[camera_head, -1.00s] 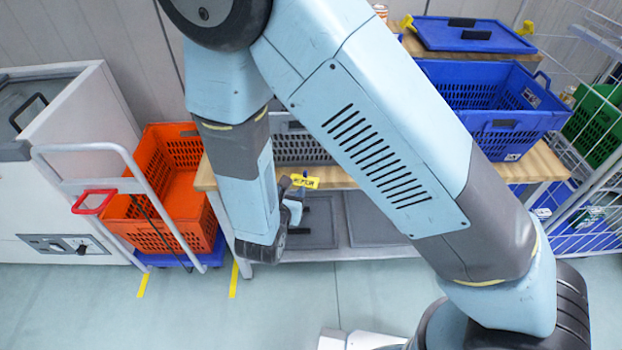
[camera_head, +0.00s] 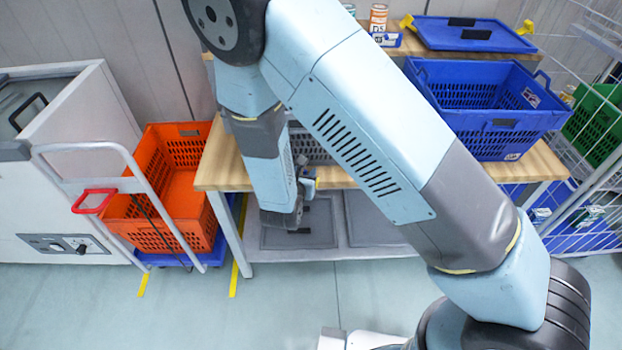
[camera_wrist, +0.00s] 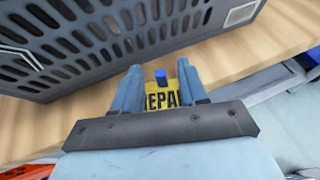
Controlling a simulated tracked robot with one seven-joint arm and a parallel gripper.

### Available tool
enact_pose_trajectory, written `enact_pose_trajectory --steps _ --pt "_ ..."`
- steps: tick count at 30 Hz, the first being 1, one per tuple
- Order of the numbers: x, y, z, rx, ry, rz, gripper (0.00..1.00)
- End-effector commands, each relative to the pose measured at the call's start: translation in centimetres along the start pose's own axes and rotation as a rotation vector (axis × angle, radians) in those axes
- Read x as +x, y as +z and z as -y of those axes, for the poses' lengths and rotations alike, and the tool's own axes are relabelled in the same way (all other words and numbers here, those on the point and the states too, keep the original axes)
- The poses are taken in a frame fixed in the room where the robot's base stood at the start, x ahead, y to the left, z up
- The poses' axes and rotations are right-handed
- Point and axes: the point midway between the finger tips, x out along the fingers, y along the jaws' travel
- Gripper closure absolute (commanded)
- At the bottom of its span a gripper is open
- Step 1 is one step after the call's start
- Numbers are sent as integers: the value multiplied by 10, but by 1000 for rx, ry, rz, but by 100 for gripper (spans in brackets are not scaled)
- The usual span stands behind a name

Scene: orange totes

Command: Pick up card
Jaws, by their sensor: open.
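The card is yellow with dark lettering, of which "EPA" is readable, and shows in the wrist view (camera_wrist: 163,97). A small blue piece (camera_wrist: 160,76) sticks up at its top edge. My gripper (camera_wrist: 160,72) is open, with one finger on each side of the card. The fingers and the palm bar hide the card's sides and lower part. I cannot tell whether the fingers touch it. In the head view my gripper is at the front edge of the wooden table (camera_head: 219,165), and my arm mostly hides the card there.
A grey perforated crate (camera_wrist: 85,40) stands on the table close beyond my gripper. A blue crate (camera_head: 490,120) and a blue lid (camera_head: 475,35) are to the right. An orange tote (camera_head: 165,190) sits on a cart at the left. The floor in front is clear.

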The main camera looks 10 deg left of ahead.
Motion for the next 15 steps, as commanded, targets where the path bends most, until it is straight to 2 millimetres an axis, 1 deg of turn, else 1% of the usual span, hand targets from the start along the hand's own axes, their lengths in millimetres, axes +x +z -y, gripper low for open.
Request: enact_pose_trajectory --steps 7,15 --pt "2 0 0 0 -1 0 57" --pt "2 0 1 0 -2 0 83"
